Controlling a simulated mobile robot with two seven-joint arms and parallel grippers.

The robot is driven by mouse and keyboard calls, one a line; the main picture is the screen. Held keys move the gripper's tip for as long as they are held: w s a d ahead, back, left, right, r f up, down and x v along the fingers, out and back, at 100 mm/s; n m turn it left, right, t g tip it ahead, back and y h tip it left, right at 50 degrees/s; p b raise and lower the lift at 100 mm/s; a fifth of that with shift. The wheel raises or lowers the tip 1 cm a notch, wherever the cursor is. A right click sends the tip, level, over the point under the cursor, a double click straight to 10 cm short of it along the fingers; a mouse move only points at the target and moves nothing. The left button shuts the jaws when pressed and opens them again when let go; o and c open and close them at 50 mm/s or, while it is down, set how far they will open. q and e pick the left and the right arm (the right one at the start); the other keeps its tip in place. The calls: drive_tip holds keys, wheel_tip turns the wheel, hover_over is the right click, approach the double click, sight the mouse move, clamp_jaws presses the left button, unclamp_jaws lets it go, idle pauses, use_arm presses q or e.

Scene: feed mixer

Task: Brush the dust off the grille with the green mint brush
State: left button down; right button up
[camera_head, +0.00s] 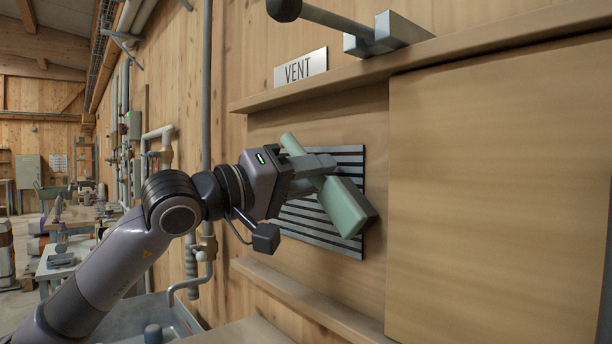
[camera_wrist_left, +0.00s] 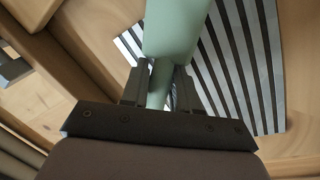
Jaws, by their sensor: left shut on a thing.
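The mint green brush (camera_head: 345,207) is held in my left gripper (camera_head: 318,177), which is shut on its handle. In the head view the brush slants from upper left to lower right, its dark bristle side towards the grille (camera_head: 350,160). The grille is a square of dark and light slats on the wooden wall, partly hidden by the brush and gripper. In the left wrist view the brush (camera_wrist_left: 176,35) rises from between the fingers (camera_wrist_left: 158,88), with the slats (camera_wrist_left: 245,60) behind it. I cannot tell whether the bristles touch the grille, and no dust is clearly visible. My right gripper is not in view.
A VENT sign (camera_head: 300,68) stands on the wooden ledge (camera_head: 300,95) above the grille. A lever with a dark knob (camera_head: 284,9) juts out above. A wooden panel (camera_head: 500,200) sticks out to the right. A lower ledge (camera_head: 300,295) runs beneath the grille.

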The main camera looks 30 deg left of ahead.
use_arm(q)
drive_tip(key=shift+s+a+f, duration=0.1)
drive_tip(key=shift+s, duration=0.15)
drive_tip(key=shift+d+r+b+v, duration=0.1)
drive_tip(key=shift+b+v, duration=0.35)
drive_tip(key=shift+v, duration=0.45)
drive_tip(key=shift+d+r+b+v, duration=0.15)
drive_tip(key=shift+b+v, duration=0.35)
drive_tip(key=shift+v, duration=0.35)
drive_tip(key=shift+d+r+b+v, duration=0.1)
drive_tip(key=shift+b+v, duration=0.35)
drive_tip(key=shift+v, duration=0.45)
drive_tip(key=shift+s+r, duration=0.1)
drive_tip(key=shift+s, duration=0.1)
drive_tip(key=shift+r+b+v, duration=0.2)
drive_tip(key=shift+b+v, duration=0.5)
drive_tip(key=shift+v, duration=0.85)
